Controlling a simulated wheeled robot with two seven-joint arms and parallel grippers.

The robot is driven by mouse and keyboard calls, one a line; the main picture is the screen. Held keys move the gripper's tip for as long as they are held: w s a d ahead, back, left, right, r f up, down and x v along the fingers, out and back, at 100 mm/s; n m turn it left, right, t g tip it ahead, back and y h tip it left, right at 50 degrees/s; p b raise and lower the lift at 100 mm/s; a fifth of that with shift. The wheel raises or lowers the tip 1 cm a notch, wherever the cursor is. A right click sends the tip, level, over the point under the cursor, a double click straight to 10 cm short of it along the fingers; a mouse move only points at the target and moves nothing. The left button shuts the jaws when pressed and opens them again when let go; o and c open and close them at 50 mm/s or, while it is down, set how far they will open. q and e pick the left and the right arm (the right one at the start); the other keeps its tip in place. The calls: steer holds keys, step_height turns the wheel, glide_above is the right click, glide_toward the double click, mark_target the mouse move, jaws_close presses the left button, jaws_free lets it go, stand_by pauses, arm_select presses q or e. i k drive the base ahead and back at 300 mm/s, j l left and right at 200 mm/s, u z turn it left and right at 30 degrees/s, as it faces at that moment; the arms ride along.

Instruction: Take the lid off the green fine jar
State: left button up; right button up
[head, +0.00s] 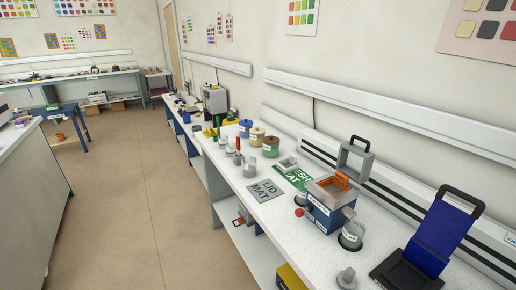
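Several lidded jars stand in a row on the white bench. A jar with a green top (270,147) is nearest in the row; its label is too small to read, so I cannot confirm it is the green fine jar. Behind it are a pale yellow jar (257,136) and a blue jar (245,128). The grey lid mat (265,190) lies flat and bare on the bench in front of the jars. Neither of my grippers is in view.
A blue stand (440,235) is at the far right. Small cups with tools (238,155) stand left of the jars. The floor aisle is clear.

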mark_target(269, 140)
steer(key=i+j, duration=0.15)
steer(key=j, duration=0.2)
steer(key=i+j, duration=0.1)
steer(key=j, duration=0.2)
steer(key=i+j, duration=0.15)
steer(key=j, duration=0.2)
steer(key=i+j, duration=0.1)
steer(key=j, duration=0.25)
steer(key=i+j, duration=0.15)
steer(key=j, duration=0.2)
